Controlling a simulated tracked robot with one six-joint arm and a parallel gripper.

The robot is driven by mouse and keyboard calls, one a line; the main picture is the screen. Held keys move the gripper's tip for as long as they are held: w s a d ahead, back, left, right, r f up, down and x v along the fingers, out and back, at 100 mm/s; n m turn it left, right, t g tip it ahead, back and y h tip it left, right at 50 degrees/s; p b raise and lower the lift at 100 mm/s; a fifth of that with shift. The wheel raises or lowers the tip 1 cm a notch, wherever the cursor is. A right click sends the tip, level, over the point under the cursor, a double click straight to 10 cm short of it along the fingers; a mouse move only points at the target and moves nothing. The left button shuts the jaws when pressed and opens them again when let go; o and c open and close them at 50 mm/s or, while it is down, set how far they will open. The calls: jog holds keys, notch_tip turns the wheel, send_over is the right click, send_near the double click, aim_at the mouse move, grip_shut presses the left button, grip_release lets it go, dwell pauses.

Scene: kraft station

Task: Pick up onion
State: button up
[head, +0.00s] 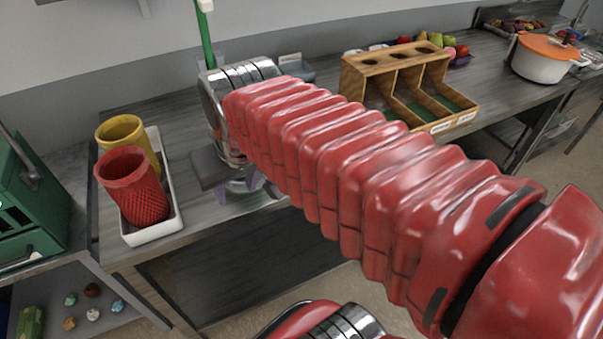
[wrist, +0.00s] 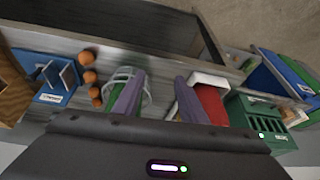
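Several round orange-brown things (wrist: 89,76) lie in a row on the counter, left of my gripper in the wrist view. They may be the onions, but the picture is too small to be sure. In the head view my arm hides that spot. My gripper (wrist: 158,97) is open, its two purple fingers spread wide with nothing held between them. In the head view the gripper (head: 238,187) points down over the counter near its front edge. A clear round container (wrist: 124,74) with something green shows partly behind the left finger in the wrist view.
A red cup (head: 134,190) and a yellow cup (head: 124,133) stand in a white tray (head: 153,234) left of my gripper. A wooden divided box (head: 352,82) and an orange-lidded pot (head: 543,65) stand to the right. A blue holder (wrist: 48,98) sits beside the round things.

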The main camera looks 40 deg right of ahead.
jog(key=w+d+f+m+g, duration=0.1)
jog(key=w+d+m, duration=0.2)
jog(key=d, duration=0.9)
jog(key=w+d+f+m+g+y, duration=0.1)
jog(key=w+d+m+g, duration=0.1)
jog(key=d, duration=0.9)
jog(key=shift+w+d+f+m+g, duration=0.3)
jog(key=shift+w+d+m, duration=0.15)
jog(key=shift+m, duration=0.65)
jog(key=shift+a, duration=0.1)
jog(key=f, duration=0.8)
jog(key=shift+w+a+f, duration=0.25)
jog(key=shift+w+f, duration=0.05)
jog(key=shift+f, duration=0.1)
jog(key=shift+a+f, duration=0.2)
jog(key=shift+f, duration=2.3)
jog(key=shift+c, duration=0.4)
